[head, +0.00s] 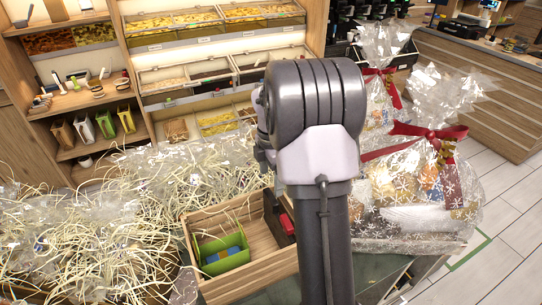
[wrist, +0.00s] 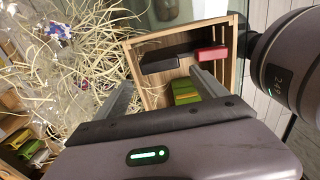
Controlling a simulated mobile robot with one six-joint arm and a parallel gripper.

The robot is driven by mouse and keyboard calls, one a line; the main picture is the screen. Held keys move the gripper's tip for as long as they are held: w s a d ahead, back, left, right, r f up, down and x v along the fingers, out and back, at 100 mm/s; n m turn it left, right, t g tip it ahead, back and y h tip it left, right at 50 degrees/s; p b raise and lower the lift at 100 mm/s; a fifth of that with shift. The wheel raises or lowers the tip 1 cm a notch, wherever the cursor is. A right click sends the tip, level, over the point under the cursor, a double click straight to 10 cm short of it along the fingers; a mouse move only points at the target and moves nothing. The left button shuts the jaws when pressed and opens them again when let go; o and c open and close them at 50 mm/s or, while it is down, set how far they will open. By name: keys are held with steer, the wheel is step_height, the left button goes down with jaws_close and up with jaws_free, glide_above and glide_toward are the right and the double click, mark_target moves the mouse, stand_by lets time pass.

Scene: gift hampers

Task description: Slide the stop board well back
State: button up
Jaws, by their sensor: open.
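A wooden crate (head: 262,275) stands on the counter in front of me; it also shows in the wrist view (wrist: 238,50). Inside, near one end, the wrist view shows a dark bar (wrist: 172,61) with a red block (wrist: 209,55) beside it, which looks like the stop board. The red block (head: 287,223) partly shows in the head view beside my arm. A green open box (head: 222,262) with blue in it sits in the crate. My gripper (wrist: 160,77) is open, its fingers pointing at the crate with nothing between them. My arm hides the gripper in the head view.
Clear wrapping and straw-like shreds (head: 100,235) cover the counter left of the crate. Wrapped hampers with red bows (head: 425,195) stand close on the right. Shelves with food trays (head: 215,70) are behind.

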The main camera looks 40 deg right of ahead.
step_height(320, 180, up, 8)
steer(key=p, duration=0.2)
steer(key=shift+r, duration=0.2)
